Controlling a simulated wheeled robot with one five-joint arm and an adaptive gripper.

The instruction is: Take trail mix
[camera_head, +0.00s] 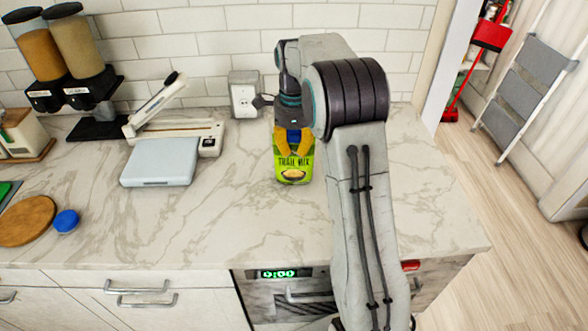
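The trail mix (293,172) is a bright green package with dark lettering and a picture of a bowl. It stands upright on the marble countertop, right of the middle of the view. My gripper (293,154) points down at it from above, with yellow fingers at the package's upper part. The fingers are spread apart and overlap the top of the package in the picture. I cannot tell whether they touch or press on it. The top of the package is partly hidden by the fingers.
A grey scale-like box (160,163) and a white slicer-like device (180,130) stand to the left. Dispensers (80,45), a wooden board (27,220) and a blue lid (66,220) are further left. The counter front is clear.

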